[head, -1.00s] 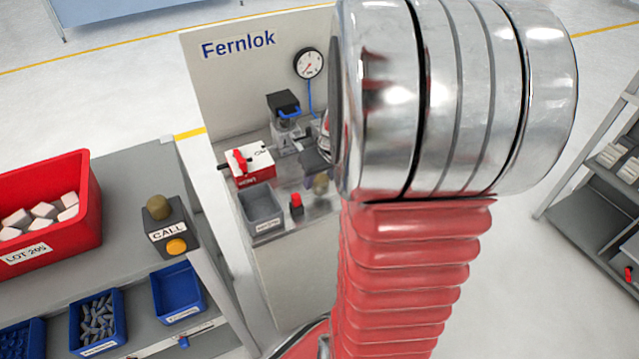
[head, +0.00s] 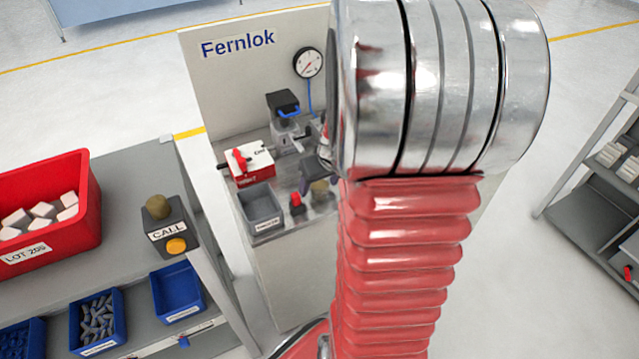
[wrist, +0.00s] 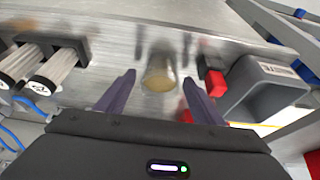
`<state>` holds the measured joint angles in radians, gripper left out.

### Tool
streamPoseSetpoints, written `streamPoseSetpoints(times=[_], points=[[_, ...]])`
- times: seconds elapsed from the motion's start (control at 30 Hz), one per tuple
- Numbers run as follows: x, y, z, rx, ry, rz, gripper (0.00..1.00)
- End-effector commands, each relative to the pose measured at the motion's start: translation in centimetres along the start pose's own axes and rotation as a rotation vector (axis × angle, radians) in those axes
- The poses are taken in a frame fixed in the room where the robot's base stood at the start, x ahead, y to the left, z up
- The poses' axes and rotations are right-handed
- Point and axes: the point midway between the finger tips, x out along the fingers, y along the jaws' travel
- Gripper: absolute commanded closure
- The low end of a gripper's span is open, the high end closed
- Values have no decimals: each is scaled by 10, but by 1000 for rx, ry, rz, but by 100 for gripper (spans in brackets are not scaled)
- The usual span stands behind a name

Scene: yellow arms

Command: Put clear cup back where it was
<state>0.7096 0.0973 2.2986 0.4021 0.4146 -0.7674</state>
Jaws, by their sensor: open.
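The clear cup (wrist: 159,74) stands on the metal bench top, see-through with a yellowish tint. In the wrist view it lies between and slightly beyond the tips of my gripper (wrist: 158,80). The two dark purple fingers are spread, with a gap visible on each side of the cup. In the head view a small tan shape at the bench front, probably the cup (head: 320,190), is beside my gripper, which is partly hidden by my arm.
A red button (head: 297,200) and a grey bin (head: 262,212) stand left of the cup. The Fernlok panel (head: 225,90) closes the rear.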

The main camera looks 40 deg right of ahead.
Motion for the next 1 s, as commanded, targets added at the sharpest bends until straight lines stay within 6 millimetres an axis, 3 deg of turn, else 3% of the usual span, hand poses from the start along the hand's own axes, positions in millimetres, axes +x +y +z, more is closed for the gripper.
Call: streamPoseSetpoints(times=[0.37, 1.0], points=[[-14, 0, -2, 0, 3, 1, 39], [-96, 0, -2, 0, 3, 2, 39]])
